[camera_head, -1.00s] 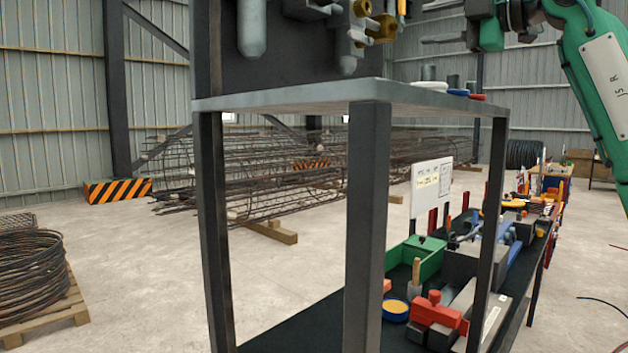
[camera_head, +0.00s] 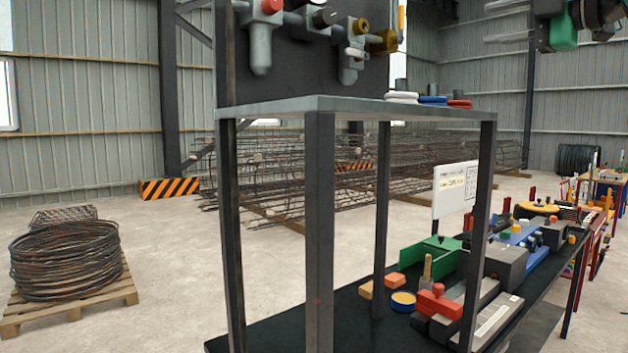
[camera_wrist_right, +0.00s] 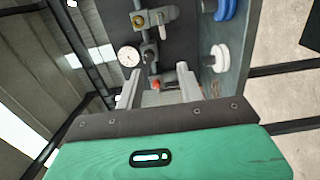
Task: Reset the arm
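My right gripper (camera_head: 508,25) shows at the top right of the head view, with its two grey fingers pointing left and apart. The green arm part behind it is partly cut off by the frame edge. In the right wrist view the gripper (camera_wrist_right: 159,88) has its fingers spread, with nothing held between them. Beyond the fingertips is a dark panel with a round gauge (camera_wrist_right: 129,56) and metal fittings. My left gripper is not in view.
A metal stand (camera_head: 320,220) with a grey shelf (camera_head: 355,105) stands close in front. Fittings hang on its back panel. A black workbench (camera_head: 345,320) carries several tools. A wire coil (camera_head: 65,260) lies on a pallet at left. Rebar cages (camera_head: 300,180) lie behind. Open floor shows between.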

